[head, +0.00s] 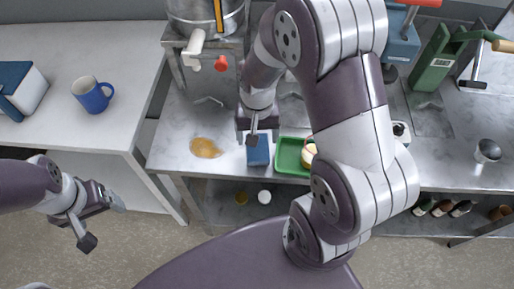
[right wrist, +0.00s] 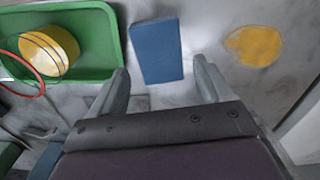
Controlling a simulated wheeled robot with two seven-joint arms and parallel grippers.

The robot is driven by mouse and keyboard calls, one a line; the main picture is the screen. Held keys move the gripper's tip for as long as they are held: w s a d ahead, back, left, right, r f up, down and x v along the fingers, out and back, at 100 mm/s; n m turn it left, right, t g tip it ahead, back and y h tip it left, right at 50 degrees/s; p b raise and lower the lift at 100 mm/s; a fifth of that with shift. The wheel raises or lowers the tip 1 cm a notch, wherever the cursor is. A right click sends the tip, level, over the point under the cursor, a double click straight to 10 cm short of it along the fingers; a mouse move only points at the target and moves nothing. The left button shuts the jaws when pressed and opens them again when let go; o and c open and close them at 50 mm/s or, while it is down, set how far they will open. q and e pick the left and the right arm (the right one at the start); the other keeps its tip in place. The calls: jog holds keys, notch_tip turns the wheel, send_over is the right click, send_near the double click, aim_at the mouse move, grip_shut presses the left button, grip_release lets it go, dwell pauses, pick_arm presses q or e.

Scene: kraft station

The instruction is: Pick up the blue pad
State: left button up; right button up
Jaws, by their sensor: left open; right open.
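The blue pad (head: 258,152) lies on the grey steel counter, between an orange-brown spill and a green tray. It also shows in the right wrist view (right wrist: 157,51) as a flat blue rectangle, just beyond the space between my right fingers. My right gripper (head: 253,136) is open and empty, at the pad's far edge in the head view; in the right wrist view its fingers (right wrist: 163,82) stand apart on either side of the pad's near end. Whether they touch it I cannot tell. My left gripper (head: 103,220) is open and empty, low over the floor at the left.
The green tray (head: 290,157) holds a yellow round thing (right wrist: 50,52). The spill (head: 206,148) lies left of the pad. A white table (head: 60,124) at the left bears a blue mug (head: 92,95). A metal pot (head: 204,14) stands behind; a green press (head: 436,62) is at the right.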

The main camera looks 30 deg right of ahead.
aim_at(258, 147)
notch_tip(258, 147, down, 5)
jog(key=shift+s+a+r, duration=0.1)
jog(key=shift+r, duration=0.1)
jog(key=shift+s, duration=0.1)
jog(key=c, duration=0.8)
jog(key=shift+r, duration=0.1)
jog(key=shift+r, duration=0.25)
jog(key=r, duration=0.4)
jog(key=shift+s, duration=0.3)
jog(key=s+r+p, duration=0.2)
jog(key=s+r, duration=0.4)
jog(key=s, duration=0.5)
jog(key=shift+a+r, duration=0.2)
jog(key=shift+a, duration=0.05)
